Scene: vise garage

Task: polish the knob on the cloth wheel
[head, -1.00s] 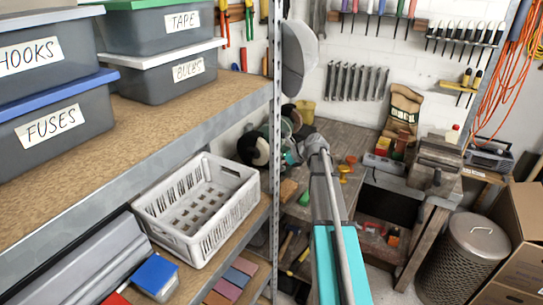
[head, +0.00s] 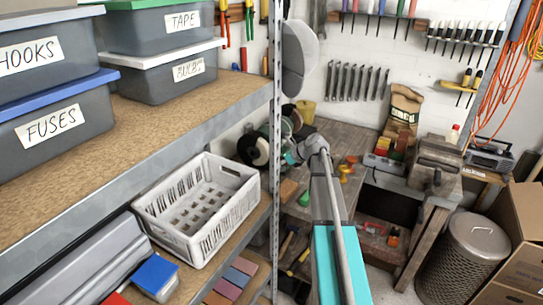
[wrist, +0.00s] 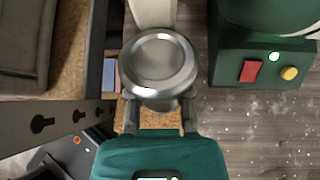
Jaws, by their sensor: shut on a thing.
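My gripper (wrist: 160,115) is shut on the knob (wrist: 158,66), a round shiny metal piece with a flat face. The cloth wheel (wrist: 152,10) shows edge-on as a cream band just beyond the knob in the wrist view. The knob overlaps its lower end, and I cannot tell if they touch. To the right is the green polishing machine (wrist: 258,50), with a red switch, a yellow button and a lit green lamp. In the head view my gripper (head: 290,158) is small beside the machine, partly behind the shelf post, and the knob cannot be made out.
A metal shelf post (head: 276,130) stands close to the left of my arm. A white crate (head: 200,208) sits on the lower shelf. The wooden workbench (head: 340,135) carries small items, a paper bag (head: 403,110) and a vise (head: 435,160).

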